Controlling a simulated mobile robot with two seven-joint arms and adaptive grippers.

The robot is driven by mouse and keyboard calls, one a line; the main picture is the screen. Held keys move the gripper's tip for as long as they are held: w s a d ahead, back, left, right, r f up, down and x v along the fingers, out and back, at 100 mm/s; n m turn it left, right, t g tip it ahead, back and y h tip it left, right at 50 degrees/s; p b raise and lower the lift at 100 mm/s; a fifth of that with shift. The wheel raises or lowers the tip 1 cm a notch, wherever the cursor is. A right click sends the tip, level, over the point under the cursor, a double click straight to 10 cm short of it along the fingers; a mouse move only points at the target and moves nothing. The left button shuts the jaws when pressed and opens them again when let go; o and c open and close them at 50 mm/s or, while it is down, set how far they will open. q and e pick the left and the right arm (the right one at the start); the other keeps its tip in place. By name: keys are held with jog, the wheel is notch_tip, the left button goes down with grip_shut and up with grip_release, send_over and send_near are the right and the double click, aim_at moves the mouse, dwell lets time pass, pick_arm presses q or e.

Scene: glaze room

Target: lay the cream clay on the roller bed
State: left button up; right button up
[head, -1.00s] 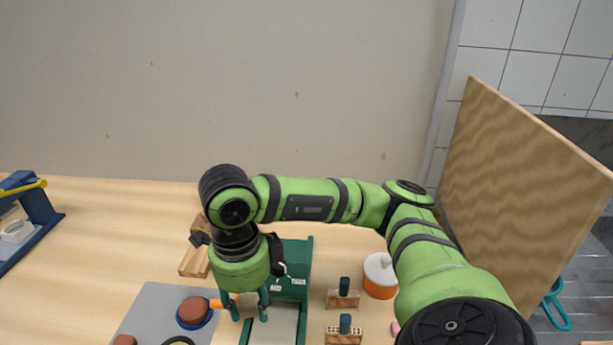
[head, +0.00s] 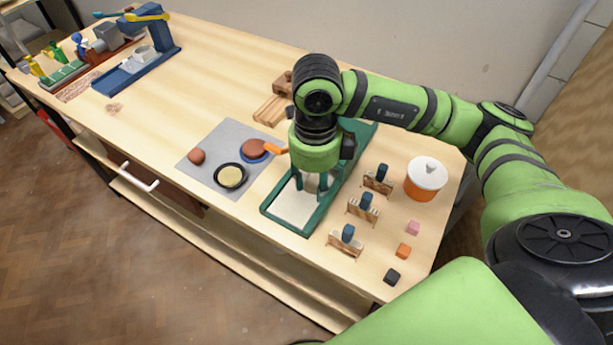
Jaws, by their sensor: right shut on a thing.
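The roller bed (head: 279,214) is a long green frame around a pale surface. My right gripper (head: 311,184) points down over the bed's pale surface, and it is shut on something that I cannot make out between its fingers. A round cream piece (head: 230,176) lies in a black ring on the grey mat (head: 213,148); I cannot tell whether it is the cream clay. A brown disc (head: 253,147) on a blue base and a brown lump (head: 197,157) are also on the mat. My left gripper is not in view.
Several wooden blocks with blue tops, one of them nearest the front edge (head: 346,242), stand right of the bed. The table's middle left is clear.

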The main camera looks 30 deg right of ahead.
aim_at(306, 181)
jog(key=w+f, duration=0.1)
jog(key=w+f+p, duration=0.1)
jog(key=w, duration=0.1)
jog(key=w+d, duration=0.1)
jog(key=shift+w+f, duration=0.4)
jog(key=shift+w+d+f+p, duration=0.15)
jog(key=shift+w+f+p, duration=0.15)
jog(key=shift+w+f, duration=0.1)
notch_tip(306, 181, down, 3)
jog(key=shift+f+p, duration=0.1)
jog(key=shift+p, duration=0.7)
jog(key=shift+f, duration=0.4)
jog(key=shift+f, duration=0.15)
jog(key=o, duration=1.2)
